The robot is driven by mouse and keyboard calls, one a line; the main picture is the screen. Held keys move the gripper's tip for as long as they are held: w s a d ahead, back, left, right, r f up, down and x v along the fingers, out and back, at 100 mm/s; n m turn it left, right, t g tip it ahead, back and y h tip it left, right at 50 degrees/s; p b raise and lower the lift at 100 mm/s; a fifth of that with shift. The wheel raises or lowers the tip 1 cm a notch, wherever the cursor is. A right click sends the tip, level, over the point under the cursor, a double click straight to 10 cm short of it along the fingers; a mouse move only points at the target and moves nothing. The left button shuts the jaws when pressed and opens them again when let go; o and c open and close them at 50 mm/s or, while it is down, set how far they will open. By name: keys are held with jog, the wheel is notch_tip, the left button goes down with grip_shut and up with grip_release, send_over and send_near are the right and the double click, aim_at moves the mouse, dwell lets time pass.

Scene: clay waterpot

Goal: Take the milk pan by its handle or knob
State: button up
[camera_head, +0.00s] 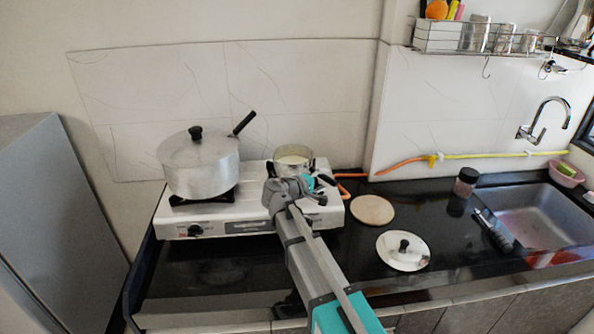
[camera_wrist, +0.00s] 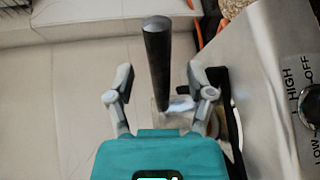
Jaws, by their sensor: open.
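The milk pan (camera_head: 293,154) is a small metal pan holding a pale liquid. It stands on the right burner of the white stove in the head view, its lower part hidden behind my gripper (camera_head: 297,188). In the wrist view its long black handle (camera_wrist: 157,55) runs up the middle of the picture. My gripper (camera_wrist: 162,85) is open, with one finger on each side of the handle and a visible gap on both sides. I cannot tell how deep the handle lies between the fingers.
A large lidded pot (camera_head: 200,168) stands on the stove's left burner (camera_head: 215,226). A round wooden board (camera_head: 372,210) and a metal lid (camera_head: 403,253) lie on the dark counter to the right. A jar (camera_head: 466,182) stands near the sink (camera_head: 540,215). A stove knob (camera_wrist: 312,108) is close at right.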

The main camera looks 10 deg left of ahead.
jog(key=shift+x, duration=0.95)
grip_shut()
